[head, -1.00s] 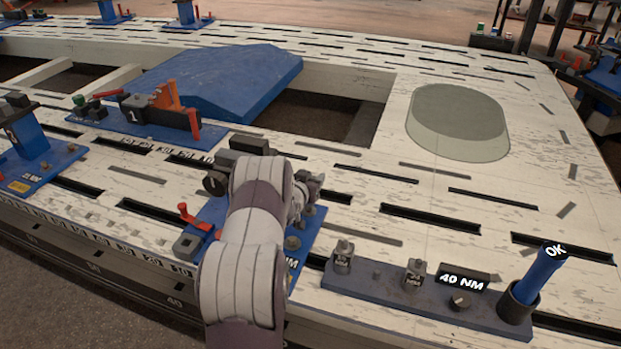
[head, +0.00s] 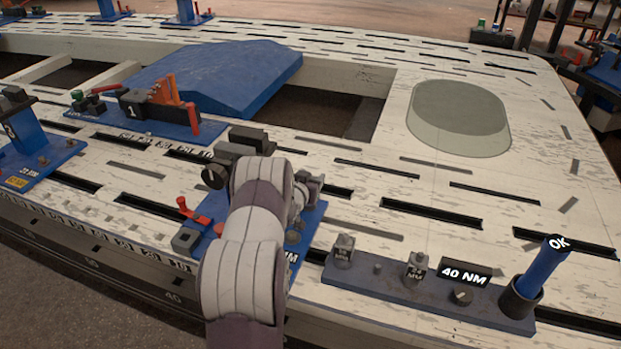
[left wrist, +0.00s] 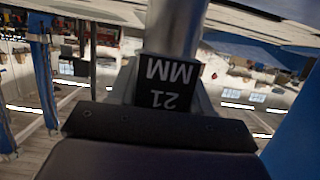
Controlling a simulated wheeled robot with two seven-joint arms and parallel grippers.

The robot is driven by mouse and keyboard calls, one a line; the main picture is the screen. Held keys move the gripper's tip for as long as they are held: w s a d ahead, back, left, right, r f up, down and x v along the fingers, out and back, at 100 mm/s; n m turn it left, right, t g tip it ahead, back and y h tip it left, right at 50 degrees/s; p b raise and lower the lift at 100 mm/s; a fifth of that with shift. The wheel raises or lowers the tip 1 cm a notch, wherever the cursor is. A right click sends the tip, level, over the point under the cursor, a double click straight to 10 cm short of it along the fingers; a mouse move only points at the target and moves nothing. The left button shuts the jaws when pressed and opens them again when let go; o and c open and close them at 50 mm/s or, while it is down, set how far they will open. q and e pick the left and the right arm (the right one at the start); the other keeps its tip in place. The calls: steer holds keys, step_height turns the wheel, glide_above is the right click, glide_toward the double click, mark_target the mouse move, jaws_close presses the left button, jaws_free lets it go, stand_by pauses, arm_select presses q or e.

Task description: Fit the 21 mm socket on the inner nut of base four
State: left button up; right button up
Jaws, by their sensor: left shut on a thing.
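My left gripper (head: 307,187) is over the blue base (head: 211,207) at the front edge of the bench; my forearm covers much of that base. I cannot read its number. In the left wrist view the left gripper (left wrist: 163,112) is shut on the 21 mm socket (left wrist: 168,82), whose dark label reads upside down. A metal cylinder extends beyond the label. A nut or bolt head (head: 292,238) shows at the base's right side. The inner nut and the socket's lower end are hidden, so I cannot tell if they touch. My right gripper is out of view.
A rack (head: 400,292) to the right holds two sockets (head: 343,248), a 40 NM display (head: 465,275) and a blue wrench (head: 542,268) marked OK. A red-handled clamp (head: 190,210) stands left of my arm. Base one (head: 140,118) lies behind.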

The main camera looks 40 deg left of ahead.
arm_select(q)
steer(key=shift+f+b, duration=0.35)
steer(key=shift+f, duration=0.2)
steer(key=shift+r, duration=0.1)
steer(key=shift+r+p, duration=1.25)
steer(key=shift+r, duration=0.15)
stand_by(0.7)
steer(key=shift+f, duration=0.2)
steer(key=shift+f, duration=0.3)
steer(key=shift+f+b, duration=0.8)
steer(key=shift+f, duration=0.25)
